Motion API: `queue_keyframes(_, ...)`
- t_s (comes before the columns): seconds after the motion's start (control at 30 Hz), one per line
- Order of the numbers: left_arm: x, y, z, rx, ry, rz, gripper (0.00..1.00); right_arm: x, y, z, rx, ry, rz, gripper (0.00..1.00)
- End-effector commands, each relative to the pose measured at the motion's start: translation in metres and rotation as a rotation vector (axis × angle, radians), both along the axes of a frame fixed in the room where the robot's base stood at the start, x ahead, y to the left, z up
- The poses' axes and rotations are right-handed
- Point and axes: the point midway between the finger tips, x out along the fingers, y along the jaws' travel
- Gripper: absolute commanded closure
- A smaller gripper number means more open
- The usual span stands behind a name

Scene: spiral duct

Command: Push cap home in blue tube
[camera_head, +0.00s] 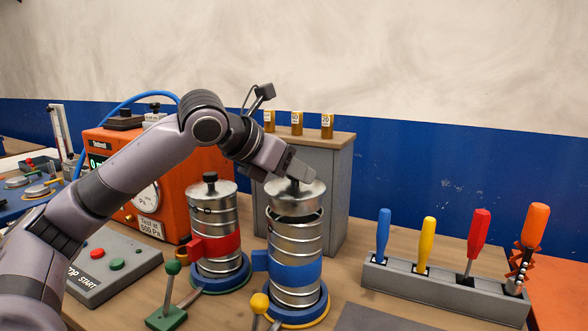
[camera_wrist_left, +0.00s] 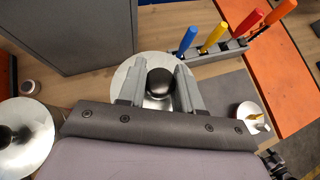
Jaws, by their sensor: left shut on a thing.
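The blue tube (camera_head: 294,240) is a ribbed silver duct with a blue band, upright in a blue ring base (camera_head: 297,316). Its cap (camera_head: 293,204) is a silver disc with a black knob, at the tube's mouth. A dark gap shows between cap and tube rim, and the cap looks slightly tilted. My left gripper (camera_head: 294,172) is shut on the cap's knob from above. In the left wrist view the black knob (camera_wrist_left: 160,82) sits between the fingers, with the cap's disc (camera_wrist_left: 124,76) around it. The tube is hidden below the cap there. My right gripper is not in view.
A red-banded tube (camera_head: 216,246) with its cap on stands close at the left. Behind are a grey cabinet (camera_head: 334,185) with small amber bottles and an orange pressure tester (camera_head: 112,150). A grey rack (camera_head: 440,292) of coloured-handled tools stands at the right. A yellow-knobbed lever (camera_head: 259,303) is in front.

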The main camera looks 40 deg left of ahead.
Motion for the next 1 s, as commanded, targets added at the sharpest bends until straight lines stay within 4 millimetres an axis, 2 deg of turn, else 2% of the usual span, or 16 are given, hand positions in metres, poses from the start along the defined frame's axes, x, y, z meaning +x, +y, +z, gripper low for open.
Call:
queue_keyframes(0.6, 0.000, 0.000, 0.001, 0.001, -0.003, -0.005, 1.00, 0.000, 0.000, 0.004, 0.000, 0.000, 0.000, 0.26)
queue_keyframes(1.0, 0.000, 0.000, -0.008, 0.001, -0.001, -0.004, 1.00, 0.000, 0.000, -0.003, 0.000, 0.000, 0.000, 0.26)
